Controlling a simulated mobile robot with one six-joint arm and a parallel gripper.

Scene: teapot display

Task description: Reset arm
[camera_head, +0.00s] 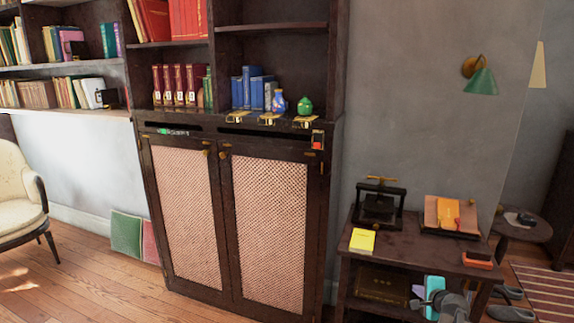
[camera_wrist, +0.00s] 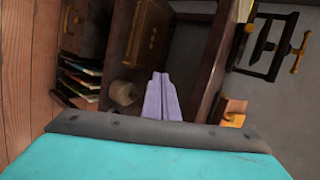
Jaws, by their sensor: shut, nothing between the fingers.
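My gripper (camera_wrist: 160,76) shows in the wrist view as two lilac fingers lying together, with nothing between them. The turquoise wrist body fills the bottom of that view. In the head view my gripper (camera_head: 417,291) is low at the right, in front of the dark side table (camera_head: 401,248), around the height of its lower shelf. The turquoise wrist part and grey arm links hide part of the table there. I cannot tell how far the fingers are from the table.
A black press (camera_head: 378,207), a yellow book (camera_head: 362,241) and a wooden book stand (camera_head: 450,214) are on the side table. A brown box (camera_head: 382,288) lies on its lower shelf. The tall cabinet (camera_head: 339,170) stands left. Wooden floor (camera_head: 100,290) is open at the left front.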

